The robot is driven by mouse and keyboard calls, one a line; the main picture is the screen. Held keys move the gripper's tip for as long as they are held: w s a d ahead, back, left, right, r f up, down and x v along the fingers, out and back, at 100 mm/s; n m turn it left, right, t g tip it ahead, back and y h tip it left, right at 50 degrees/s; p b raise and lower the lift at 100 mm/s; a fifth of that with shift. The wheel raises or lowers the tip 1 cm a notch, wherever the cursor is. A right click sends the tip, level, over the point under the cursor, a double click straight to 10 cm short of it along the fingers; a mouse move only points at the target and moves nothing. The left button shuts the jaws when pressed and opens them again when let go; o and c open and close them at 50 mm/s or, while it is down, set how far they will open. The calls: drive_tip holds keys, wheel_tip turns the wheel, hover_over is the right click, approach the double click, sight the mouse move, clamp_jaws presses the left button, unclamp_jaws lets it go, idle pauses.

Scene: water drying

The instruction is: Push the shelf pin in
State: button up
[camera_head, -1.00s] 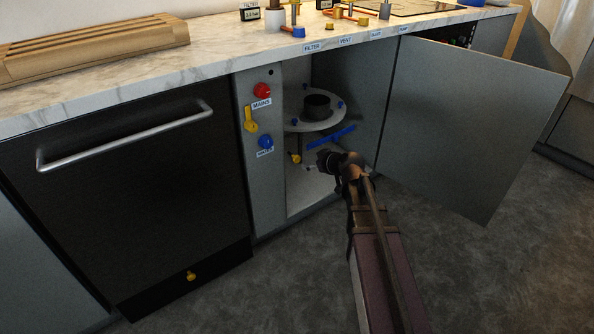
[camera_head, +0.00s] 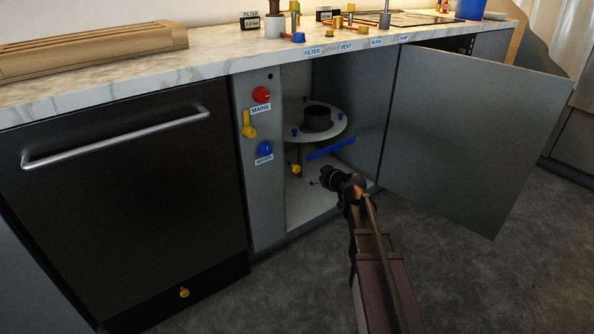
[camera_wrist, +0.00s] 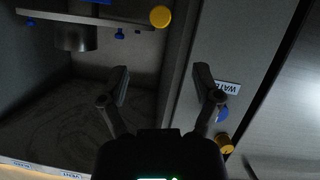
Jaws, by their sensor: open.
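A yellow knob (camera_head: 296,169), which looks like the shelf pin, sits inside the open cabinet under the left side of the pale round shelf (camera_head: 337,130). In the wrist view, which is upside down, the yellow knob (camera_wrist: 160,16) shows at the top by the end of the shelf edge. My gripper (camera_head: 326,178) is at the cabinet opening, below and right of the knob. In the wrist view its two fingers are spread, with nothing between the tips (camera_wrist: 160,76). The gripper is apart from the knob. How far the pin stands out cannot be told.
A black cylinder (camera_head: 317,118) and blue knobs stand on the shelf, with a blue bar (camera_head: 331,149) at its front. The left panel carries a red knob (camera_head: 261,95), yellow lever (camera_head: 248,124) and blue knob (camera_head: 265,149). The open door (camera_head: 478,135) stands right.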

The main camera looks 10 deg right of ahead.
sight(298, 169)
drive_tip(key=b+x, duration=0.5)
drive_tip(key=x, duration=0.8)
drive_tip(key=shift+w+a+f, duration=0.15)
drive_tip(key=shift+w+f, duration=0.05)
drive_tip(key=shift+w, duration=0.1)
